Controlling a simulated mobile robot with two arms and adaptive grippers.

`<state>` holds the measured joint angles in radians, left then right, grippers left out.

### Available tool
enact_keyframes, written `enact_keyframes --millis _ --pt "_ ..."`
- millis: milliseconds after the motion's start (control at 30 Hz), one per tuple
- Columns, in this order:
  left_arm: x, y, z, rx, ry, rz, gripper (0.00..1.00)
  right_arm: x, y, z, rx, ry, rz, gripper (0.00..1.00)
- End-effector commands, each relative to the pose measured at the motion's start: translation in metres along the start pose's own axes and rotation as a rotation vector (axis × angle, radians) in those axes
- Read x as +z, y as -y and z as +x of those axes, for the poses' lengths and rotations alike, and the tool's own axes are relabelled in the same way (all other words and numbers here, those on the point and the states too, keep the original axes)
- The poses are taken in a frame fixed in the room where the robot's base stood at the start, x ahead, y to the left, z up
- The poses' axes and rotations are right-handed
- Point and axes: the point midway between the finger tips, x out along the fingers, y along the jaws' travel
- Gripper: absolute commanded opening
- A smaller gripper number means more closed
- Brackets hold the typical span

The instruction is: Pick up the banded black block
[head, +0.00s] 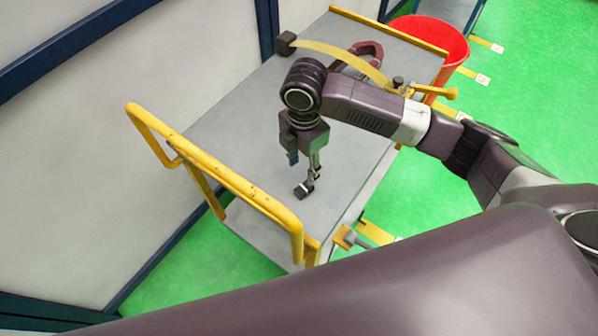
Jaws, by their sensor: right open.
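A small black block with a pale band (304,189) lies on the grey top of the yellow-railed cart (240,130). My right gripper (303,170) points down just above the block, with its fingers apart and nothing seen between them. The right finger's tip is close to the block's upper edge; I cannot tell whether they touch. My left gripper is not in view.
A black cube (285,42) and a curved yellow strip (335,54) are at the cart's far end, with a dark red curved object (370,50) near them. A red bin (432,38) stands beyond. Yellow rails (225,175) edge the cart; its left middle is clear.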

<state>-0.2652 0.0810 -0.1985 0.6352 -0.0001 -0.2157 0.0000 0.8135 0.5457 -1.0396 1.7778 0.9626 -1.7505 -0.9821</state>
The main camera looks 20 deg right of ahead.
Motion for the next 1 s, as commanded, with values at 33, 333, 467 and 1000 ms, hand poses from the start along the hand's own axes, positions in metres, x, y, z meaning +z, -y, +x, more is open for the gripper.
enact_keyframes --millis 33,333,467,1000 --pt "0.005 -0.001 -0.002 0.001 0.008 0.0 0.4 -0.001 0.002 0.006 -0.005 -0.002 0.0 0.42" --pt "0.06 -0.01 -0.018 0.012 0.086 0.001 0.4 -0.002 0.007 0.041 -0.006 -0.001 0.001 0.42" --pt "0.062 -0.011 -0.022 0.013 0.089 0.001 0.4 -0.002 0.008 0.061 -0.004 0.0 0.003 0.42" --pt "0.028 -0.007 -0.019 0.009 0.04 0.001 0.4 -0.002 0.007 0.074 -0.001 0.002 0.001 0.23"
